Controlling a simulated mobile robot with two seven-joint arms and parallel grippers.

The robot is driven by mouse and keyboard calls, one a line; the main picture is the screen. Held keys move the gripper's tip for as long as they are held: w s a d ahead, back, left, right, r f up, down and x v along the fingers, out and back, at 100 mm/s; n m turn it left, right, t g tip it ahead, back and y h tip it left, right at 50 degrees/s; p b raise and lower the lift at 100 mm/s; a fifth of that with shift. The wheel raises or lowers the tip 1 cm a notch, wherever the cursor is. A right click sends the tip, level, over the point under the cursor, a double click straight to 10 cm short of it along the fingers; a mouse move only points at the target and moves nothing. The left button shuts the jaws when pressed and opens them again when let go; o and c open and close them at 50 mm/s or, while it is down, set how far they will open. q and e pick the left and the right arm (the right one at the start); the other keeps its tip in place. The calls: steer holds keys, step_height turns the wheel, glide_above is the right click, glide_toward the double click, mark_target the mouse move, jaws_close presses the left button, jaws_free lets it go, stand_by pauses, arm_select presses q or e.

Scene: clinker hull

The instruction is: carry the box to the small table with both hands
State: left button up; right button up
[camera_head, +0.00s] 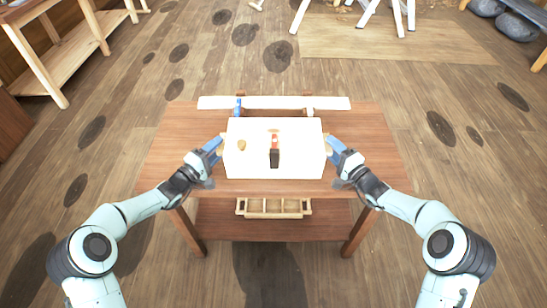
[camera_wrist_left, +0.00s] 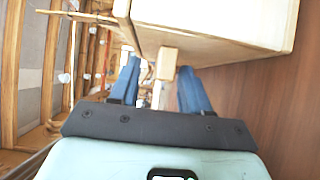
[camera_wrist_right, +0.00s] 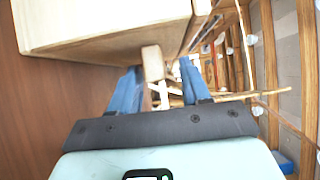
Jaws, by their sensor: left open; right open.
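The box (camera_head: 250,168) is pale and rectangular and rests on a brown wooden table (camera_head: 380,150). Small items show on it, one red and black (camera_head: 274,155) and one tan (camera_head: 241,145). My left gripper (camera_head: 218,146) is at its left side and my right gripper (camera_head: 332,146) at its right side. Both are open. In the left wrist view a wooden handle block (camera_wrist_left: 167,62) on the box wall lies between the blue fingers, with gaps. The right wrist view shows a similar block (camera_wrist_right: 152,62) between the fingers. I cannot tell which table is the small one.
A long pale board (camera_head: 270,102) lies along the table's far edge. A wooden tray (camera_head: 273,208) sits on the lower shelf. A wooden bench (camera_head: 60,60) stands at the far left. White-legged trestles (camera_head: 370,12) stand at the back. Floor between is open.

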arm_select(q)
steer(key=v, duration=1)
steer(key=shift+s+a, duration=0.4)
steer(key=shift+s, duration=0.1)
steer(key=shift+s+a, duration=0.1)
steer(key=shift+s, duration=0.05)
arm_select(e)
steer(key=shift+s+d, duration=0.1)
steer(key=shift+s, duration=0.05)
steer(key=v, duration=1.1)
steer(key=shift+s+d, duration=0.15)
steer(key=shift+s, duration=0.15)
arm_select(q)
steer(key=shift+s+f, duration=0.1)
